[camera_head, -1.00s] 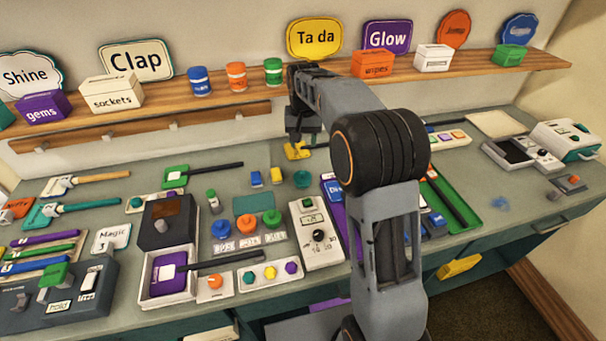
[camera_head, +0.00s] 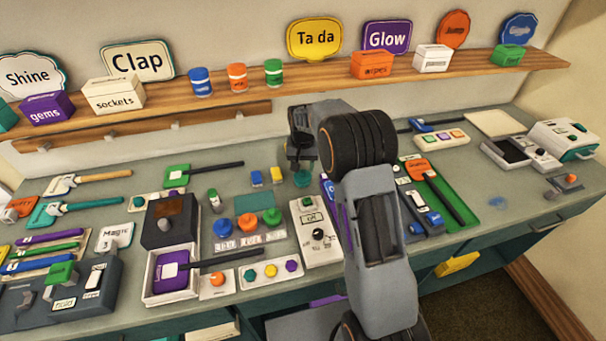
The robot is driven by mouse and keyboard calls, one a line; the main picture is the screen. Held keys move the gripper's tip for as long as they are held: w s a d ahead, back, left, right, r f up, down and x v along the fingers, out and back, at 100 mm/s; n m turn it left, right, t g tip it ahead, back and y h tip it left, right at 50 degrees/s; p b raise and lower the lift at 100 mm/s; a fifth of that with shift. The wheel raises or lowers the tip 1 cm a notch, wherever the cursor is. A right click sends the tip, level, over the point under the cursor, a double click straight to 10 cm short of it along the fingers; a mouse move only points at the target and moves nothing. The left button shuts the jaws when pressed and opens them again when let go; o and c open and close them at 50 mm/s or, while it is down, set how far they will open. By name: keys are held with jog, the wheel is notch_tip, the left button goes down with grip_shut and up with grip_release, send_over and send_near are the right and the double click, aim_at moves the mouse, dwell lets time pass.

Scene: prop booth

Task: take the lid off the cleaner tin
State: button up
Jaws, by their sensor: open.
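A small round teal tin-like item (camera_head: 303,180) stands on the counter in the middle of the head view. No label on it is readable, so I cannot tell for certain that it is the cleaner tin, nor pick out its lid. My gripper (camera_head: 301,164) points down just above and behind it in the picture, open and with nothing seen in it. My gripper covers part of the item's top, and I cannot tell whether they touch.
A white meter box (camera_head: 316,236) is in front, and a green tray (camera_head: 447,198) lies right of my arm. Blue, orange and green tins (camera_head: 237,77) stand on the shelf behind.

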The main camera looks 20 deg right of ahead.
aim_at(302, 171)
jog(key=shift+w+f, duration=0.1)
jog(key=shift+f, duration=1.4)
jog(key=shift+c, duration=0.4)
grip_shut()
